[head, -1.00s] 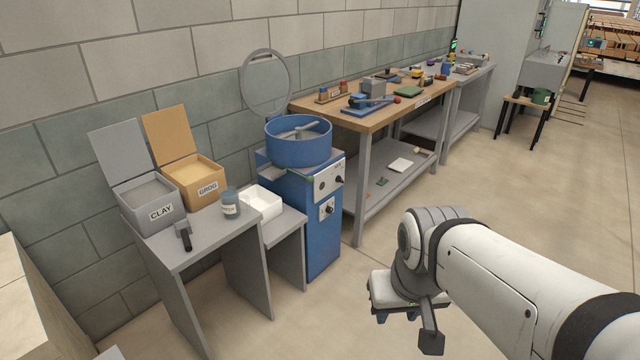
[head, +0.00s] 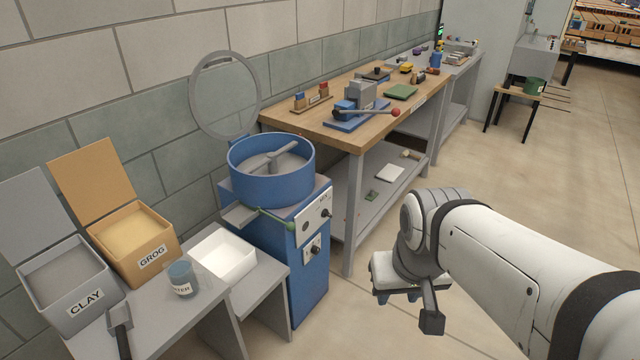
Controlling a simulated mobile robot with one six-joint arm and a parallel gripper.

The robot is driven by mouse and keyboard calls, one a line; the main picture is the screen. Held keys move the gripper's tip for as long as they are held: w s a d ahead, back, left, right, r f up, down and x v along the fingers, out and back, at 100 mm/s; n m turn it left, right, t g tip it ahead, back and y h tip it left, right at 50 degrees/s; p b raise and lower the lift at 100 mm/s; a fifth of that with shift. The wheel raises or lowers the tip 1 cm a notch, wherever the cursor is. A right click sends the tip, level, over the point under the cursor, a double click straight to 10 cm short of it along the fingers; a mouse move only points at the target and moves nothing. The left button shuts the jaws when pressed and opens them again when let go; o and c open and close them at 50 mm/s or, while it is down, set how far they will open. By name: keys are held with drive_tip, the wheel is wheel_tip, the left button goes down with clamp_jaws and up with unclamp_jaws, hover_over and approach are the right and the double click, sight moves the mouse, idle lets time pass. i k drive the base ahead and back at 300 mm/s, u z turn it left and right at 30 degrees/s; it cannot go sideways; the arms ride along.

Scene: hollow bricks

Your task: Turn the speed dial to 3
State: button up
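The blue mixer (head: 272,185) stands left of centre in the head view, with an open round drum and a stirring arm inside. Its front carries a pale upper panel (head: 315,220) with a dark knob (head: 326,213) on it. A smaller lower panel has another dark knob (head: 316,250). The markings are too small to read, so I cannot tell which knob is the speed dial or where it points. My gripper (head: 398,296) hangs at the end of my arm, right of the mixer and apart from it. Its fingers are mostly hidden.
A wooden workbench (head: 345,135) with a press and small items stands behind the mixer. A grey table at left bears a clay box (head: 68,290), a grog box (head: 125,240), a water jar (head: 182,279) and a white tray (head: 222,256). Floor at right is clear.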

sight(315, 250)
drive_tip(key=z, duration=0.25)
drive_tip(key=i, duration=1.2)
drive_tip(key=z, duration=0.3)
